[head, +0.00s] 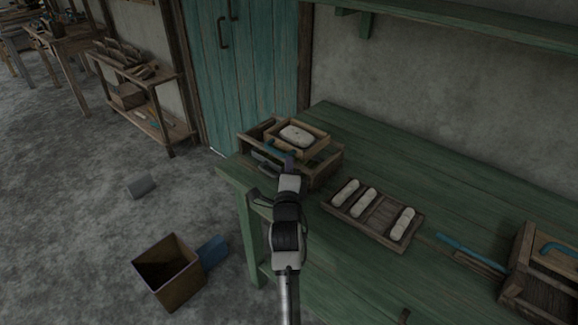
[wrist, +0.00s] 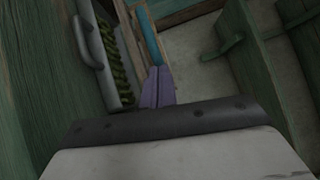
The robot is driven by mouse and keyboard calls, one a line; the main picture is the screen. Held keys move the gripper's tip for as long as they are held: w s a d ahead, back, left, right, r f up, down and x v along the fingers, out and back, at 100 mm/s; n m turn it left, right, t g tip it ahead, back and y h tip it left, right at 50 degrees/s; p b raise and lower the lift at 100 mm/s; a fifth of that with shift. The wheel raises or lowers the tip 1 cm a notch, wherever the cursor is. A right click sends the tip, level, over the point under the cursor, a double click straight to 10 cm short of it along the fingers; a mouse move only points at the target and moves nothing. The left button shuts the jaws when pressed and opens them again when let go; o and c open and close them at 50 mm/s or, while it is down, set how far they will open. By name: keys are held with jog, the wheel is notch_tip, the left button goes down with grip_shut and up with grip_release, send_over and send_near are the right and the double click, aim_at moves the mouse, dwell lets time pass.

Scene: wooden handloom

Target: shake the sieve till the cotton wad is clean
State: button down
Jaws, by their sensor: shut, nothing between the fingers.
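The sieve (head: 325,139), a shallow wooden frame, rests on an open wooden box frame (head: 331,169) at the far left of the green table. The pale cotton wad (head: 297,135) lies in the sieve; specks on it are too small to judge. My gripper (head: 289,160) is at the near side of the sieve, shut and empty. In the wrist view its purple fingertips (wrist: 157,82) are together, close to the end of a blue bar (wrist: 147,37), probably the sieve's handle. I cannot tell whether they touch it.
A wooden tray (head: 381,216) with three white rolls lies right of my gripper. A blue-handled tool (head: 458,245) and a wooden crate (head: 545,285) are farther right. A bin (head: 168,272) stands on the floor. The table's back middle is clear.

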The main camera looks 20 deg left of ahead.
jog(key=shift+w+a+f+b, duration=0.1)
jog(key=shift+a+f+b, duration=0.1)
jog(key=shift+b, duration=0.2)
jog(key=a+b, duration=0.2)
jog(key=w+a+b, duration=0.1)
jog(key=b, duration=0.1)
jog(key=shift+w+a+f+b, duration=0.1)
jog(key=shift+w+a+b, duration=0.1)
jog(key=shift+a+b, duration=0.2)
jog(key=shift+w+a+r+b, duration=0.15)
jog(key=shift+a+b, duration=0.1)
jog(key=shift+a, duration=0.1)
jog(key=shift+w+a+r+b, duration=0.1)
jog(key=shift+a+r+b, duration=0.1)
jog(key=shift+a, duration=0.15)
jog(key=shift+f, duration=0.1)
